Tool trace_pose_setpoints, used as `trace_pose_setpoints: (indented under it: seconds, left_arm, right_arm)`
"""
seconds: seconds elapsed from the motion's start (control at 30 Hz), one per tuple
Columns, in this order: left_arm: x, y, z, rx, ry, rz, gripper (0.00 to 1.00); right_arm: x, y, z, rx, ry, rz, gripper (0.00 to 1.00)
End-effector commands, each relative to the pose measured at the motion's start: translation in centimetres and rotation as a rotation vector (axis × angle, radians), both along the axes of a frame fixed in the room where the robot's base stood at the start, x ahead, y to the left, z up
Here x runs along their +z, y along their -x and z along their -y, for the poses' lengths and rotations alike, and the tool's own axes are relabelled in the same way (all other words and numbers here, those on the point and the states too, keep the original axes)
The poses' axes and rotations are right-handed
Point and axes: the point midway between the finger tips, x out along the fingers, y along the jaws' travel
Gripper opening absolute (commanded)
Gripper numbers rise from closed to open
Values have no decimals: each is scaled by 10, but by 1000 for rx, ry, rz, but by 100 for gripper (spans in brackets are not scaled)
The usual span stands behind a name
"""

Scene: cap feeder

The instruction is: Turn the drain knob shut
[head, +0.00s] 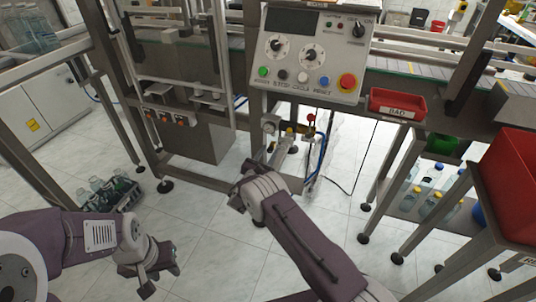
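A small red knob (311,117) shows on fittings below the control panel, with blue hose beside it. A small yellow part (290,131) is just left of it. Which of these is the drain knob I cannot tell for sure. My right gripper (250,172) is low in front of these fittings, below and left of the red knob. Its fingers are small and partly hidden by its own wrist, so I cannot tell whether they touch anything. My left gripper (158,272) is at the lower left, far from the fittings, with its fingers apart and empty.
The control panel (312,55) with knobs and coloured buttons is above the fittings. A red bin (398,104) labelled BAD hangs to its right. A crate of bottles (110,194) stands on the floor at left. A cable hangs right of the hose. Floor in front is clear.

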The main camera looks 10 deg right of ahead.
Motion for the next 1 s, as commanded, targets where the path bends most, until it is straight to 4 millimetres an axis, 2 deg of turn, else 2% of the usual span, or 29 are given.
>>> trace_pose_setpoints:
  seconds: [0.03,0.1,0.57,1.0]
  left_arm:
    - [0,0,0,0,0,0,36]
    - [0,0,0,0,0,0,36]
    - [-4,0,0,0,0,0,36]
    - [-12,0,0,0,0,0,36]
  right_arm:
    - [0,0,0,0,0,0,16]
    - [0,0,0,0,0,0,0]
    - [-2,0,0,-1,75,-51,0]
    - [-2,0,0,-2,393,-268,0]
